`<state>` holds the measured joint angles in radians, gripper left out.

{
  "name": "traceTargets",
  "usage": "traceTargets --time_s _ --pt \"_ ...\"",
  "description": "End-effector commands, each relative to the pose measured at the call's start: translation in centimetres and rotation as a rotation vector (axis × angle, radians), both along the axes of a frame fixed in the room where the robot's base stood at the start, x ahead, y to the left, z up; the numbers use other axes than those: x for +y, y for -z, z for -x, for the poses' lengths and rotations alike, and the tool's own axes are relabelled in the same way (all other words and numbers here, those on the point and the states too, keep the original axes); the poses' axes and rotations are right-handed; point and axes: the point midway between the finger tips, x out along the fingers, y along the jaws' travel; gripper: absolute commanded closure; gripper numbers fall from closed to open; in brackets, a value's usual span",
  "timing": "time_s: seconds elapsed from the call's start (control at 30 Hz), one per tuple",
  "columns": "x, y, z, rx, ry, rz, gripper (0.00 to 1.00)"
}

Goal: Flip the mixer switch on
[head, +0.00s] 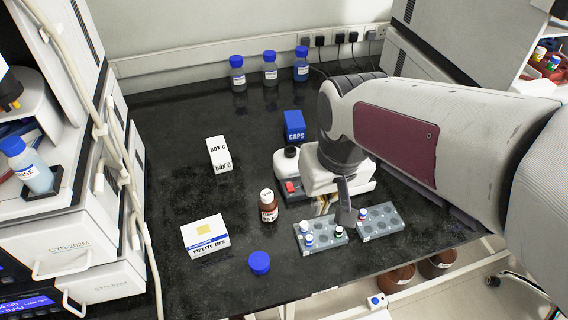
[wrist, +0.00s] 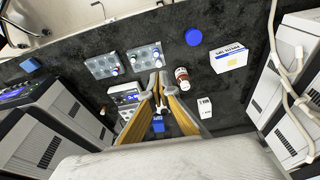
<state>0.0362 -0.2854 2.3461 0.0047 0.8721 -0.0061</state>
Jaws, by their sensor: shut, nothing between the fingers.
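The mixer (head: 318,178) is a white and dark unit with a round knob-like top at its left end. Its red switch (head: 291,187) shows on the left front corner, uncovered by my arm. I cannot tell from here which way it is set. My gripper (head: 336,212) points down in front of the mixer, to the right of the switch and apart from it. In the wrist view my gripper (wrist: 157,77) has its fingertips together with nothing held. Part of the mixer body is hidden behind my wrist; the switch is not clear in the wrist view.
A brown bottle (head: 268,207) stands just left of my gripper. Two tube racks, left (head: 322,242) and right (head: 381,226), lie close in front. A blue box (head: 294,126) is behind the mixer. A white box (head: 219,154) and a pipette tips box (head: 205,234) stand left.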

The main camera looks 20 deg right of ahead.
Motion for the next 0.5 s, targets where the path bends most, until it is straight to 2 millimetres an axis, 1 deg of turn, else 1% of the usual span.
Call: traceTargets --time_s 0.03,0.27,0.5 --pt "-0.1 0.4 -0.7 0.014 0.001 -0.001 1.00" --pt "-0.4 2.1 -3.9 0.055 0.004 -0.004 1.00" --pt "-0.8 4.2 -7.4 0.088 0.005 -0.007 1.00"
